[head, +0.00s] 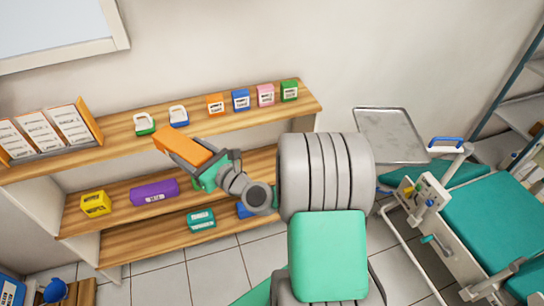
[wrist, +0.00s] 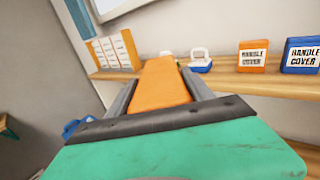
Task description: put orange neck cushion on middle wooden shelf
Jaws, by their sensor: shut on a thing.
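The orange neck cushion (head: 181,145) is a flat orange block held in my gripper (head: 186,152), which is shut on it. In the wrist view the cushion (wrist: 162,85) lies between the two grey fingers and points away from the camera. In the head view the gripper and cushion are in front of the wooden shelf unit, close to the top shelf's (head: 130,139) front edge. The middle wooden shelf (head: 128,215) is lower and carries a yellow box (head: 96,204) and a purple box (head: 154,192). My arm hides part of its right side.
The top shelf holds a file rack (head: 45,133), two small handled containers (head: 145,123) and several coloured boxes (head: 240,100). A teal box (head: 202,219) is on the lowest shelf. A metal tray (head: 390,135) and a green dental chair (head: 490,220) stand at the right.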

